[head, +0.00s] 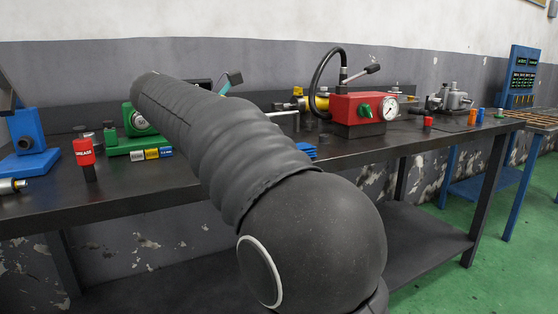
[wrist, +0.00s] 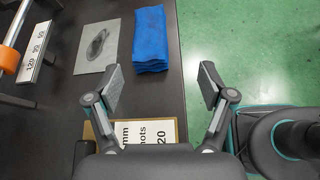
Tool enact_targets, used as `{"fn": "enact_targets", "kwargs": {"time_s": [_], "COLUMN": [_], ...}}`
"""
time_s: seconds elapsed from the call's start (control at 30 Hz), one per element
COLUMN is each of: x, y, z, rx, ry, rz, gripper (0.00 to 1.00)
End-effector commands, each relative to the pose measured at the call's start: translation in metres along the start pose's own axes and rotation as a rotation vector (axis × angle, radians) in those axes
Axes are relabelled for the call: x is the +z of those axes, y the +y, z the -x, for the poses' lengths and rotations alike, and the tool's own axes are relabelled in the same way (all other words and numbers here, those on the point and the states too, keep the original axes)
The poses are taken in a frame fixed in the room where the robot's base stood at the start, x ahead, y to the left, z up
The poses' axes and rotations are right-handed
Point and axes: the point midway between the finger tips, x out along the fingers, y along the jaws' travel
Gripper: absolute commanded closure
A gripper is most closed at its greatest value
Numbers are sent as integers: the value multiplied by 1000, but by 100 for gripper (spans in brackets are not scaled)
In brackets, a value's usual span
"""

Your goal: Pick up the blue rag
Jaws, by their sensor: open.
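The blue rag (wrist: 150,38) lies folded in a stack on the dark table, near the table's edge, at the top middle of the wrist view. In the head view a small part of the rag (head: 307,150) shows beside my arm, which hides the rest. My gripper (wrist: 162,85) is open and empty, its two fingers spread wide. In the wrist view the rag lies beyond the fingertips, a little left of the middle of the gap, and I see no contact. My arm hides the gripper in the head view.
A grey sheet with a dark stain (wrist: 97,45) lies left of the rag. A printed card (wrist: 150,133) lies under the gripper. A red pump with a gauge (head: 358,112) and a red grease container (head: 86,160) stand on the table. Green floor (wrist: 250,40) lies beyond the edge.

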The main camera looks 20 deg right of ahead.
Motion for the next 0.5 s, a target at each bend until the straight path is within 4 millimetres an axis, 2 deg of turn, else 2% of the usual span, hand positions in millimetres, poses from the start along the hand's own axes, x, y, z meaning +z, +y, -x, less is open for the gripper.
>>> {"fn": "enact_targets", "kwargs": {"time_s": [0.1, 0.27, 0.37, 0.5], "x": [0, 4, 6, 8], "y": [16, 22, 21, 20], "z": [8, 11, 0, -26], "rx": [-26, -47, -52, -53], "ry": [-69, -110, -114, -113], "rz": [74, 115, 118, 118], "gripper": [19, 19, 19, 19]}}
